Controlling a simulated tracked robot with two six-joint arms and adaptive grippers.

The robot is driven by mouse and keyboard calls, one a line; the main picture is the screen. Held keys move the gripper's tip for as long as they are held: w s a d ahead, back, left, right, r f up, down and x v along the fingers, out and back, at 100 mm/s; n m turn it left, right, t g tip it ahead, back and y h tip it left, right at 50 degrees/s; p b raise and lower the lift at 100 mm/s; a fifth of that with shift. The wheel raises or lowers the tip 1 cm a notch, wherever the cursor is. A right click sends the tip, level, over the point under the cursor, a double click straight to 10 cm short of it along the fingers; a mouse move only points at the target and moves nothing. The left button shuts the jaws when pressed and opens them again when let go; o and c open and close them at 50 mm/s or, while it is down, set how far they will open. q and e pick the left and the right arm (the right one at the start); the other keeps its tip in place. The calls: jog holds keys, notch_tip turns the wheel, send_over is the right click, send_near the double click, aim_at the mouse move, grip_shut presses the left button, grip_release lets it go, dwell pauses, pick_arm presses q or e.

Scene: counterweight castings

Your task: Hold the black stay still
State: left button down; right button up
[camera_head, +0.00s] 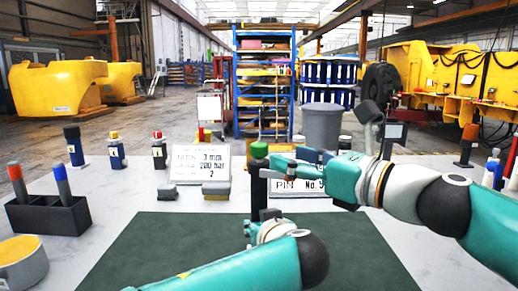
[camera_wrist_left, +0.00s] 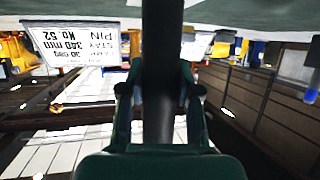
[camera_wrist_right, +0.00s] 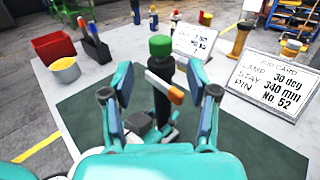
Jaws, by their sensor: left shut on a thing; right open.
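The black stay (camera_head: 258,197) stands upright over the dark green mat, with a green cap (camera_head: 259,150) on top. My left gripper (camera_head: 264,218) is shut around its lower part. In the left wrist view the stay (camera_wrist_left: 160,50) runs between the two fingers. My right gripper (camera_head: 292,165) is open beside the upper stay. In the right wrist view the stay (camera_wrist_right: 160,70) and its green cap (camera_wrist_right: 160,47) show beyond the open fingers. A stick with an orange end (camera_wrist_right: 174,95) slants across the stay there; I cannot tell whether it is fixed to it.
A job card (camera_wrist_right: 272,85) reading lamp, stay and pin values stands beyond the stay, partly hidden by my right arm in the head view. Another card (camera_head: 200,165) stands left of it. The mat (camera_head: 130,250) is mostly clear.

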aim_at(266, 151)
jog(key=x, duration=0.8)
jog(key=shift+w+a+f, duration=0.1)
jog(key=shift+w+a, duration=0.05)
jog(key=shift+w, duration=0.1)
grip_shut()
